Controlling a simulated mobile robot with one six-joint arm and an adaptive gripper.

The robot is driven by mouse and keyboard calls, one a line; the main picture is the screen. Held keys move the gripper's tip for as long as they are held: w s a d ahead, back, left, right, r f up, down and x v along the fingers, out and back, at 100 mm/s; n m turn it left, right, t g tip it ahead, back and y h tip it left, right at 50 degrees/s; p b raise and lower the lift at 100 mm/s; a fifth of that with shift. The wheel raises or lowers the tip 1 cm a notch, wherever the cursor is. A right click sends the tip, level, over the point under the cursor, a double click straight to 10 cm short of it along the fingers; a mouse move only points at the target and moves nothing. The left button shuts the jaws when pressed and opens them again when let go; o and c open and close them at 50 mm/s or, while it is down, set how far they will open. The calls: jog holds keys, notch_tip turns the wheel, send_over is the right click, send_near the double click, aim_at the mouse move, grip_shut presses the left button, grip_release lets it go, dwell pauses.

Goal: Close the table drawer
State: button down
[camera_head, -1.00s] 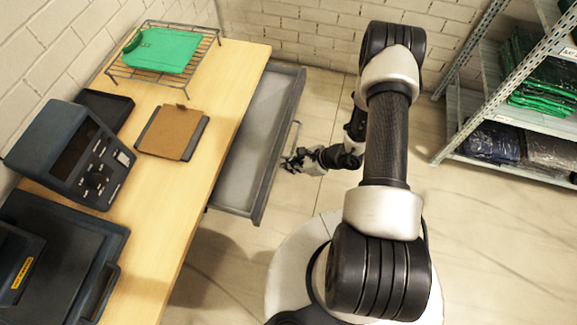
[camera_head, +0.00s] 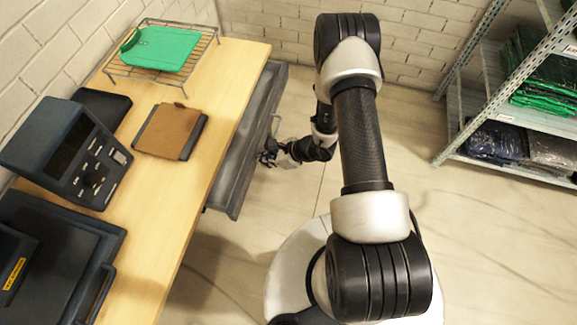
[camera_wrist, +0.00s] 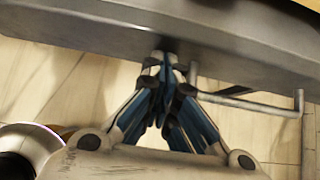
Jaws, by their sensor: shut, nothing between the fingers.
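The wooden table (camera_head: 215,105) runs along the left of the head view. Its grey drawer (camera_head: 238,155) is partly open, sticking out from the table's right side. The drawer front also shows across the top of the wrist view (camera_wrist: 100,32). A bar handle (camera_wrist: 255,104) stands out from the front. My gripper (camera_head: 268,158) is at the outer side of the drawer front, near the handle. In the wrist view my gripper (camera_wrist: 163,62) is shut and empty, with its fingertips at the drawer front, beside one end of the handle. Whether they touch is hard to tell.
A metal shelf (camera_head: 480,100) with bagged clothes stands at the right. The floor between is clear.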

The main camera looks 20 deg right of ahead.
aim_at(233, 155)
jog(key=w+a, duration=0.1)
jog(key=a, duration=0.1)
jog(key=w+a+b, duration=0.1)
jog(key=w+a, duration=0.1)
jog(key=w+a+b, duration=0.1)
jog(key=a, duration=0.1)
jog(key=shift+w+a, duration=0.15)
jog(key=shift+w, duration=0.15)
jog(key=shift+w+a+r, duration=0.1)
jog(key=shift+w+a, duration=0.3)
jog(key=shift+a, duration=0.1)
